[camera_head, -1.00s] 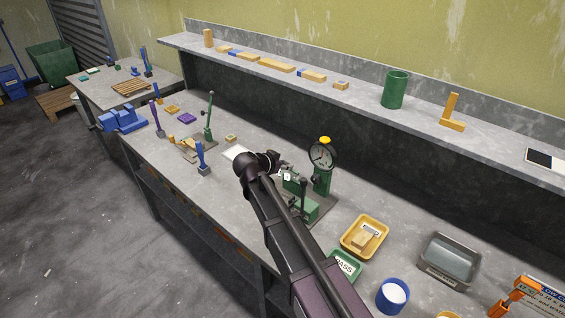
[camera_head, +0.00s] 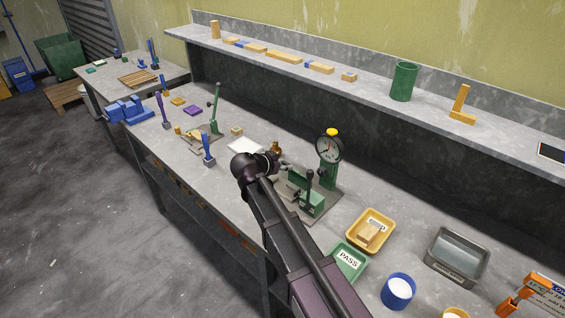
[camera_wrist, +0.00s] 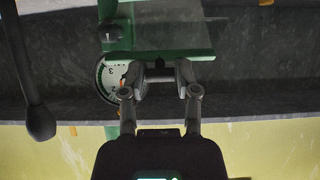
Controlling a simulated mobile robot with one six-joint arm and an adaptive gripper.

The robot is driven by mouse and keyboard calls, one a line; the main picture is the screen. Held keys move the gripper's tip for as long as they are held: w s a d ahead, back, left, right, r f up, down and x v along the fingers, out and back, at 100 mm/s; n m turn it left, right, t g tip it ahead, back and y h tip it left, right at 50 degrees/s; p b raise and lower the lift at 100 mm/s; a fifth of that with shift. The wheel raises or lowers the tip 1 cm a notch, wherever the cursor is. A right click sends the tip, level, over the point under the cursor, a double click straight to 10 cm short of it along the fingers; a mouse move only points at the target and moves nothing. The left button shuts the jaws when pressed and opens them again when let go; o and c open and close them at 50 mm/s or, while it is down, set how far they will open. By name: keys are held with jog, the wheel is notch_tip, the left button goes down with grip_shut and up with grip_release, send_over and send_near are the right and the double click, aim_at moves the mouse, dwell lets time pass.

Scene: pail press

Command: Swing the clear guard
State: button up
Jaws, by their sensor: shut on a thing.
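The green press (camera_head: 310,195) with a round dial gauge (camera_head: 328,147) and a dark-knobbed lever stands on the bench in the head view. In the wrist view the clear guard (camera_wrist: 165,32) is a see-through pane with a green strip along its edge. My gripper (camera_wrist: 162,73) is at that edge, its fingers closed on a small dark bar there. The gauge face (camera_wrist: 108,80) shows behind the left finger. In the head view my wrist hides much of the press's left side, and the guard is hard to make out.
A yellow tray (camera_head: 372,246), a green PASS tray (camera_head: 341,267), a blue cup (camera_head: 385,294) and a grey bin (camera_head: 437,262) stand right of the press. A lever tool (camera_head: 215,110) and blue-handled stamp (camera_head: 208,160) stand left. A shelf (camera_head: 340,88) runs behind.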

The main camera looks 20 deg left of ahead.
aim_at(281, 174)
jog(key=shift+a, duration=0.2)
jog(key=shift+s+a+f+b, duration=0.25)
jog(key=shift+s+f+b, duration=0.35)
jog(key=shift+f+b, duration=0.1)
jog(key=shift+s+a+f+b, duration=0.2)
jog(key=shift+s+f+b, duration=0.35)
jog(key=shift+f+b, duration=0.1)
jog(key=shift+s+a+f+b, duration=0.15)
jog(key=shift+s+f+b, duration=0.2)
jog(key=shift+f+b, duration=0.4)
jog(key=shift+s+a+f+b, duration=0.1)
jog(key=shift+s+f+b, duration=0.25)
jog(key=shift+f+b, duration=0.4)
jog(key=shift+a+f, duration=0.1)
grip_shut()
jog(key=shift+s, duration=0.1)
jog(key=shift+s+f+b, duration=0.2)
jog(key=shift+f+b, duration=0.7)
jog(key=shift+b, duration=0.05)
jog(key=shift+s+f+b, duration=0.15)
jog(key=shift+f+b, duration=0.7)
jog(key=shift+b, duration=0.05)
